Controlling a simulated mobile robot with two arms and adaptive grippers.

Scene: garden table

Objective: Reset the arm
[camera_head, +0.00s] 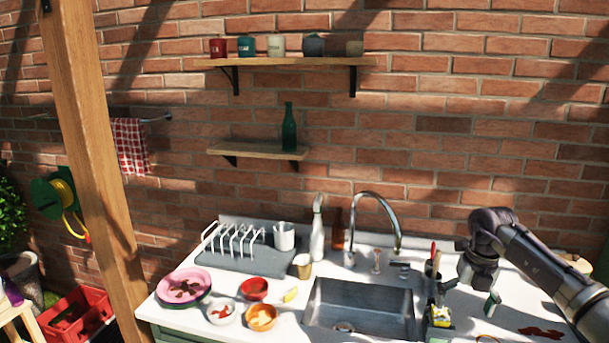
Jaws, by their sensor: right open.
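My right arm comes in from the right edge, grey and dark. Its gripper (471,294) points down over the white counter (455,325), to the right of the sink. The jaws are open, with one finger to the left and one to the right, and nothing shows between them. I cannot tell the exact gap between the fingertips and the counter. My left gripper is not in view.
A steel sink (360,306) with a tall faucet (375,205) and a caddy (439,316) stand left of the gripper. A pink plate (184,284), bowls and a dish rack (235,250) are further left. A dark red stain (541,332) lies at the right.

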